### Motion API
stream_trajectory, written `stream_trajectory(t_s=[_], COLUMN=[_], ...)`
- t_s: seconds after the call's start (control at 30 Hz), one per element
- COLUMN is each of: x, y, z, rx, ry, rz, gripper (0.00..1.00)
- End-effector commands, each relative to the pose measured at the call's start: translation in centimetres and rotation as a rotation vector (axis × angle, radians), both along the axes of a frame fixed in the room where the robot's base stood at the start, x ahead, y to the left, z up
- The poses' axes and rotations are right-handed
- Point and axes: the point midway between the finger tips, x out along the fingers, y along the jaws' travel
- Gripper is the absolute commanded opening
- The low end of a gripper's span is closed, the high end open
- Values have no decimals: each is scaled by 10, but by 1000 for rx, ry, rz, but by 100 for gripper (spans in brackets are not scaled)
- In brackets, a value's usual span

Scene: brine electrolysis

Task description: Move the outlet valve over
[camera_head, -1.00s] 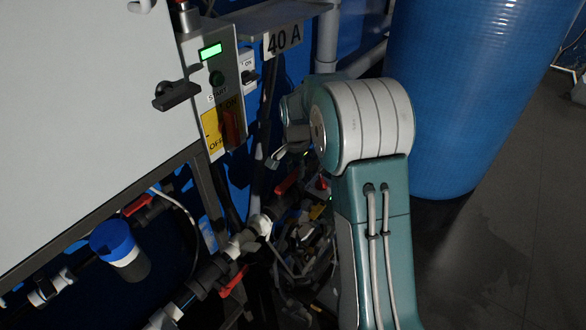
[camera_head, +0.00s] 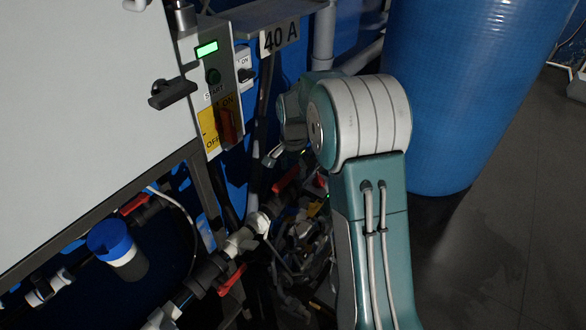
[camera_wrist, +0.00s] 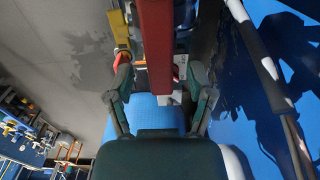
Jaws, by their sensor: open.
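A long red bar, which looks like a valve lever (camera_wrist: 155,48), runs down the middle of the wrist view, close to the camera. My gripper (camera_wrist: 159,72) is open, with one finger on each side of the bar and visible space between. I cannot tell if the bar lies fully between the fingertips or beyond them. In the head view several red valve levers show on the pipework; one red lever (camera_head: 286,179) is just below my gripper (camera_head: 272,158). Which lever is the outlet valve is not marked. My arm hides part of the pipes.
A control panel (camera_head: 212,90) with a green display and an ON/OFF switch (camera_head: 227,126) stands left of my arm. A large blue tank (camera_head: 470,90) is close on the right. Pipes and a blue-capped filter (camera_head: 118,250) are at lower left. Dark floor (camera_head: 510,230) is open at right.

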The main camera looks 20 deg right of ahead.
Motion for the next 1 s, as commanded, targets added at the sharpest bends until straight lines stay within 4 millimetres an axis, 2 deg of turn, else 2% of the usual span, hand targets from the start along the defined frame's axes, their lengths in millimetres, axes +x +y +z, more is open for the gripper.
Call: stream_trajectory(t_s=[0.17,0.4,0.6,0.77,1.0], x=[1,2,2,2,1], y=[0,0,1,1,1], z=[20,71,105,116,118], rx=[-1,-1,-1,-1,0], ry=[-4,-6,-2,1,2], rz=[0,0,0,0,0], gripper=[69,69,69,69,69])
